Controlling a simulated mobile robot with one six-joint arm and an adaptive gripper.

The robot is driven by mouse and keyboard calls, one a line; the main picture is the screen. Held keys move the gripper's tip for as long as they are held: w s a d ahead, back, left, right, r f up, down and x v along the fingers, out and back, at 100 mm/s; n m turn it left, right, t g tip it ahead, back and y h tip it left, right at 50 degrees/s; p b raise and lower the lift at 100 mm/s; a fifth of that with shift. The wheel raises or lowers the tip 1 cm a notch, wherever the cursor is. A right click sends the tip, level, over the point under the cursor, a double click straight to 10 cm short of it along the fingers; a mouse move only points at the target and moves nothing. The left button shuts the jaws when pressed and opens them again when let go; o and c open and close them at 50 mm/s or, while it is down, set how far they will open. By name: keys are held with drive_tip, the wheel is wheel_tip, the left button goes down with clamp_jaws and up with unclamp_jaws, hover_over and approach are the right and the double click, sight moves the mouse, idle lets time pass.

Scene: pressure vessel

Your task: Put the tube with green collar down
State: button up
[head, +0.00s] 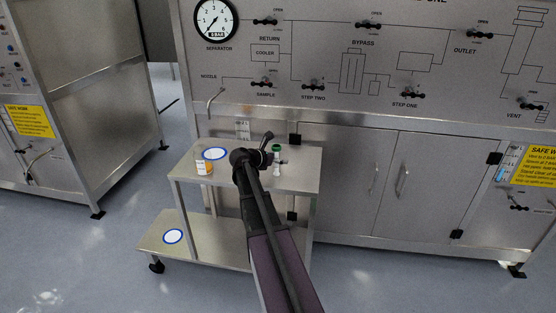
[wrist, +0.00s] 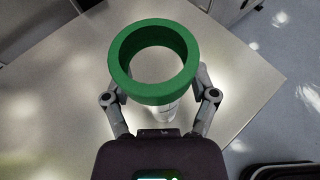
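The tube with green collar (head: 277,156) is upright over the right part of the small steel table (head: 298,181), beside my gripper (head: 271,147). I cannot tell whether its base touches the tabletop. In the wrist view, the green collar (wrist: 118,66) is a thick ring seen from above, with a short piece of the pale tube (wrist: 165,113) below it. The fingers of my gripper reach along both sides of the tube. The collar hides the fingertips, so I cannot tell whether they press on the tube.
An orange jar with a white lid (head: 204,168) and a blue-rimmed white disc (head: 215,153) are on the tabletop left of my gripper. Another such disc (head: 173,236) is on the lower shelf. The steel panel with valves (head: 330,60) stands behind. Tabletop near the tube looks clear.

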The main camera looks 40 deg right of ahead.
drive_tip(key=shift+r, duration=0.2)
drive_tip(key=p+v, duration=0.5)
drive_tip(key=v, duration=0.7)
drive_tip(key=shift+f, duration=0.1)
idle(0.7)
drive_tip(key=s+a+f+m+y, duration=0.3)
drive_tip(key=s+a+m+y, duration=0.1)
drive_tip(key=a, duration=0.7)
drive_tip(key=s+a+f+m+y, duration=0.4)
drive_tip(key=a+m, duration=0.4)
drive_tip(key=a, duration=0.3)
drive_tip(key=s+a+f+m+y, duration=0.4)
drive_tip(key=s+a, duration=0.4)
drive_tip(key=a, duration=0.3)
drive_tip(key=shift+a+f+m+y, duration=0.3)
drive_tip(key=shift+m+y, duration=0.4)
drive_tip(key=shift+m, duration=0.5)
